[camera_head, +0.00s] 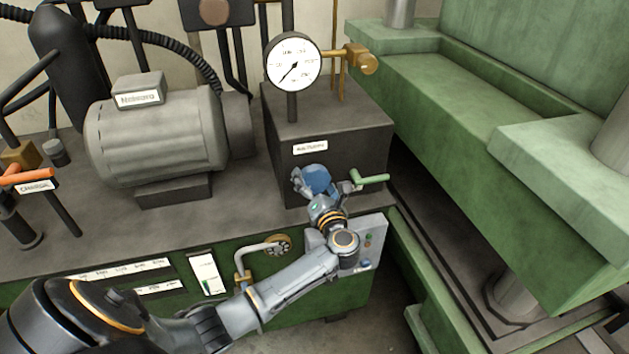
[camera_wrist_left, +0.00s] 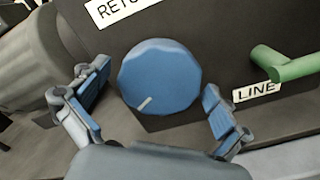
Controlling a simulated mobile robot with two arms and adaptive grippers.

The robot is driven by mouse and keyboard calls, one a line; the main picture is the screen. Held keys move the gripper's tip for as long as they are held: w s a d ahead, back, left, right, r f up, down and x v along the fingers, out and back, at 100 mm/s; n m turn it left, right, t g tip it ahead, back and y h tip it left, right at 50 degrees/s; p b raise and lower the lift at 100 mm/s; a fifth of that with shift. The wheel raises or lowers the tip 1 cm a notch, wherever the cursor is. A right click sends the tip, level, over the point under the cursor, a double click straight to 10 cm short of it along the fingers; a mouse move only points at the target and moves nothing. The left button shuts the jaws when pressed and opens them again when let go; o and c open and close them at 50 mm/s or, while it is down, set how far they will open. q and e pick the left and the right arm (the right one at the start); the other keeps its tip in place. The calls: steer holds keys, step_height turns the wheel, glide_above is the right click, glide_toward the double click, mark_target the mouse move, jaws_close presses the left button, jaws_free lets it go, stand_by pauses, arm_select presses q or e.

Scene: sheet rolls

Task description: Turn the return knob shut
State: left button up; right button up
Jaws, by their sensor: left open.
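The return knob is a blue, many-sided disc (camera_wrist_left: 160,78) with a pale pointer mark near its lower left edge, on the front of a dark block. It also shows in the head view (camera_head: 317,179), partly behind my gripper. A cut-off label reading "RETU" (camera_wrist_left: 118,9) sits above it. My left gripper (camera_wrist_left: 157,103) is open, with one blue-padded finger on each side of the knob and visible gaps to it. In the head view my left gripper (camera_head: 312,184) is at the block's front. My right gripper is not in view.
A green lever (camera_head: 370,180) sticks out just right of the knob, beside a "LINE" label (camera_wrist_left: 256,91). A pressure gauge (camera_head: 293,61) stands on the block. A grey motor (camera_head: 155,132) lies to the left. A green press (camera_head: 480,130) fills the right side.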

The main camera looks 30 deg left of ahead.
arm_select(q)
steer(key=c, duration=1.1)
